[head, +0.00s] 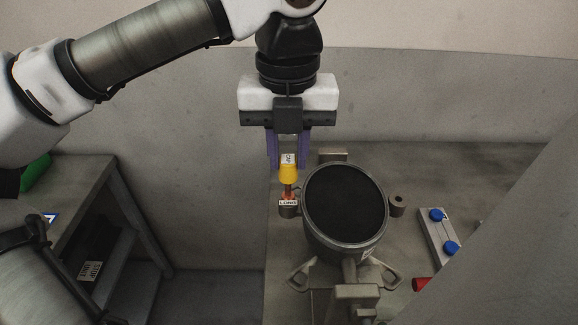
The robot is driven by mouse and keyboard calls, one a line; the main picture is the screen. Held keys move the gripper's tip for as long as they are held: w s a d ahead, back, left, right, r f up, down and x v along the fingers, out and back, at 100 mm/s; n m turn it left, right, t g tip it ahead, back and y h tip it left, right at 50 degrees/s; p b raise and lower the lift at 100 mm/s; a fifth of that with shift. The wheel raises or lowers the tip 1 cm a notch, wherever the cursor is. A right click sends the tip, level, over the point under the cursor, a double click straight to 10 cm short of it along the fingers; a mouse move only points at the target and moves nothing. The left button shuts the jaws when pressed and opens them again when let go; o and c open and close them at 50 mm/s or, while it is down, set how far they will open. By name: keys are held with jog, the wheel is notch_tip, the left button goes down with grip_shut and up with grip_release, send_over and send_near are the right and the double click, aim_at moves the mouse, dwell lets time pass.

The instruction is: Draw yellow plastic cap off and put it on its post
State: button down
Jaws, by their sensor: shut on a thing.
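The yellow plastic cap (288,175), with a small white tag on top, is upright just left of the round black-topped compressor body (345,205). My gripper (288,161) points down from above, its two purple fingers shut on the cap's upper part. Below the cap a reddish-brown stem (288,190) shows, above a grey port with a white label reading "LONG" (288,203). I cannot tell whether the cap still touches the stem. No post for the cap can be made out with certainty.
A short grey-brown cylinder (398,205) stands right of the compressor. A pale block with blue knobs (438,240) and a red cylinder (422,284) lie farther right. A grey panel (510,240) blocks the lower right. A side table (75,185) stands at left.

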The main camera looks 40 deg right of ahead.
aim_at(288, 159)
jog(key=shift+r, duration=0.1)
jog(key=shift+r+p, duration=2.25)
jog(key=shift+r, duration=0.7)
jog(key=shift+f, duration=0.1)
